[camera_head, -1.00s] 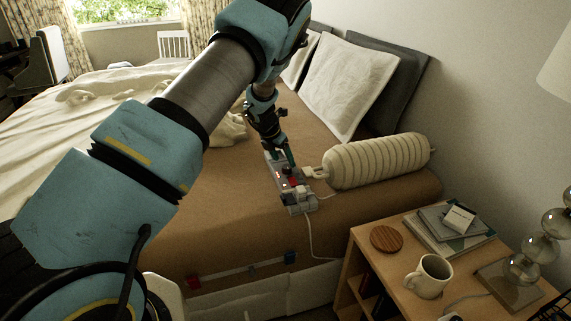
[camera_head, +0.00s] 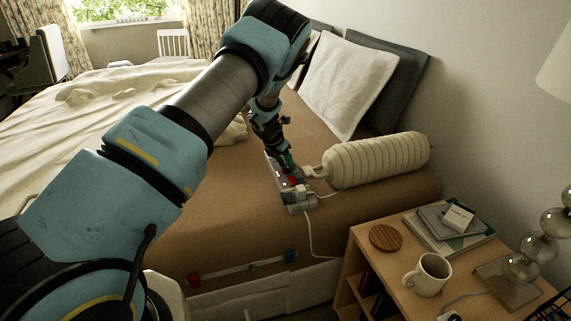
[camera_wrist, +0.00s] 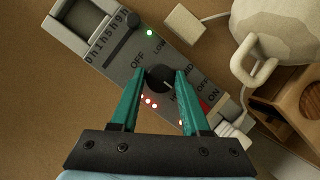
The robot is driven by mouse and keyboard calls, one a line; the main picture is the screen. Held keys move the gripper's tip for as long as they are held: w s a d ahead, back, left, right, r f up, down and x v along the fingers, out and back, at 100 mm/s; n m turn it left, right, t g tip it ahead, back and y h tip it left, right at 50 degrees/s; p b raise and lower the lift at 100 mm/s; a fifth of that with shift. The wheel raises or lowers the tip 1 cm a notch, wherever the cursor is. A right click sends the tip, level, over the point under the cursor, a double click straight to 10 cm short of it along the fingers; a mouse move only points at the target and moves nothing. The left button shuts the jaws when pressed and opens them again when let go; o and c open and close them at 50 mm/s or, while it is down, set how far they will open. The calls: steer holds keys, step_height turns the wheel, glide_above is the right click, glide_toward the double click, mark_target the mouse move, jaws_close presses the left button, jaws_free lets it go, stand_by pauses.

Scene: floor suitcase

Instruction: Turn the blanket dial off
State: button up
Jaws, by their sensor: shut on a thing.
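The grey control unit (camera_head: 279,184) lies on the brown bed surface in the head view. In the wrist view the unit (camera_wrist: 116,57) fills the middle, with its black round dial (camera_wrist: 158,79) between my fingertips. OFF is printed to the dial's left, LOW above it, and a partly hidden label below right. A light mark on the dial points to the lower right, away from OFF. My gripper (camera_wrist: 160,73) is shut on the dial, one teal finger on each side. In the head view my gripper (camera_head: 287,163) is over the unit and hides the dial.
A red switch (camera_wrist: 207,103) marked ON, a slider (camera_wrist: 127,25), a green light (camera_wrist: 149,33) and several red lights share the panel. A cream striped bolster (camera_head: 378,160) lies close right. A nightstand (camera_head: 359,238) holds a mug (camera_head: 428,275) and books.

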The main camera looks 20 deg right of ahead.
jaws_close()
